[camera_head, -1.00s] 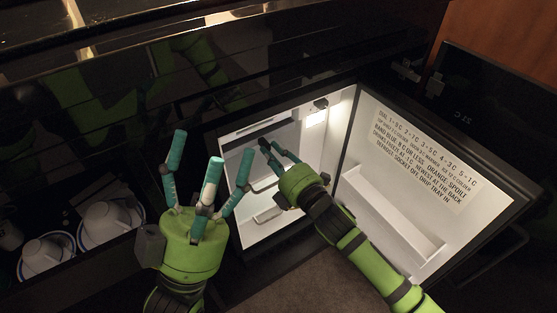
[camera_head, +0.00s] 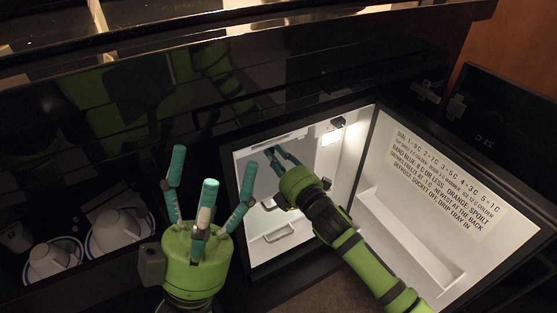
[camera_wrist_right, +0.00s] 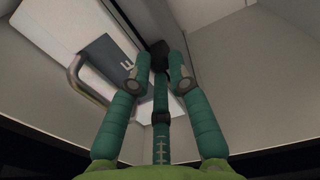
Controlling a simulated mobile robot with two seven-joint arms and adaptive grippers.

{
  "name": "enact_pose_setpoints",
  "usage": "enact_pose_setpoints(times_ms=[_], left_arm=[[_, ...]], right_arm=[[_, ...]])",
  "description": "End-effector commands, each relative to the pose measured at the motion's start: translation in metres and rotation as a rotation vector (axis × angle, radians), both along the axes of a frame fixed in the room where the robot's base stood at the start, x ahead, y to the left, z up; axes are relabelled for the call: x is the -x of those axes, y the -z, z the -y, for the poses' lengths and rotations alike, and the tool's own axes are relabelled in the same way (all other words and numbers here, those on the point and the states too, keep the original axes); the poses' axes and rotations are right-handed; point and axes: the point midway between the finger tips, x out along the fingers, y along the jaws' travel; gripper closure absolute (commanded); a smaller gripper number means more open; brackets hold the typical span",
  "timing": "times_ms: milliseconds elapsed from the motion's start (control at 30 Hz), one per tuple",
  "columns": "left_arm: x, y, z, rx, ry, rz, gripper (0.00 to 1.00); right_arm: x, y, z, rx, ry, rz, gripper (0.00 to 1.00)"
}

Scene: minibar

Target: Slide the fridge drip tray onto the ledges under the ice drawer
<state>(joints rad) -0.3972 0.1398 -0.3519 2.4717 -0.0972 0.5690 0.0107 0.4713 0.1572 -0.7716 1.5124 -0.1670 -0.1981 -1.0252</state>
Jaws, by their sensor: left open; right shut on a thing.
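The open fridge (camera_head: 245,228) has a white interior. My right gripper (camera_head: 272,155) reaches into its upper part, fingers closed together. I cannot tell whether the tray touches the ledges, which I cannot make out. My left gripper (camera_head: 207,178) is open and empty, outside the fridge to its left.
The fridge door (camera_head: 440,190) stands open at right, with a printed label and a white shelf. A second metal handle (camera_head: 280,233) is low inside the fridge. White cups (camera_head: 120,225) on saucers stand in a dark compartment at left. Dark cabinet fronts lie above.

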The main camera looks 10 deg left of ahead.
Motion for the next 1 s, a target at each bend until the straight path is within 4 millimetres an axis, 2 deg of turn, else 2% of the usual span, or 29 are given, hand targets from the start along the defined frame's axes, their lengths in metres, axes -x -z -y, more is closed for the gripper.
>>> enact_pose_setpoints(times_ms=[200,233,267,300,733,867,1000], left_arm=[[0.0,0.0,0.0,0.0,0.0,0.0,0.2],[0.0,0.0,0.0,0.0,0.0,0.0,0.2],[0.0,0.001,0.0,0.0,0.0,0.0,0.2],[0.0,0.001,0.0,0.0,0.001,-0.001,0.2],[0.0,0.003,0.002,-0.001,0.006,-0.014,0.2],[0.0,0.003,0.001,-0.001,0.005,-0.012,0.2],[0.0,0.002,0.001,0.0,0.005,-0.01,0.2]], right_arm=[[0.0,0.0,0.0,0.0,0.0,0.0,1.0],[0.0,0.0,0.0,0.0,0.0,0.0,0.72],[0.0,0.0,0.0,0.0,0.0,0.0,0.6],[0.0,0.0,0.0,0.0,0.0,0.0,0.53],[0.005,0.001,0.004,0.001,0.0,-0.001,0.53],[0.02,0.002,0.015,0.001,0.001,-0.002,0.53],[0.043,0.002,0.033,0.002,0.0,-0.001,0.53]])
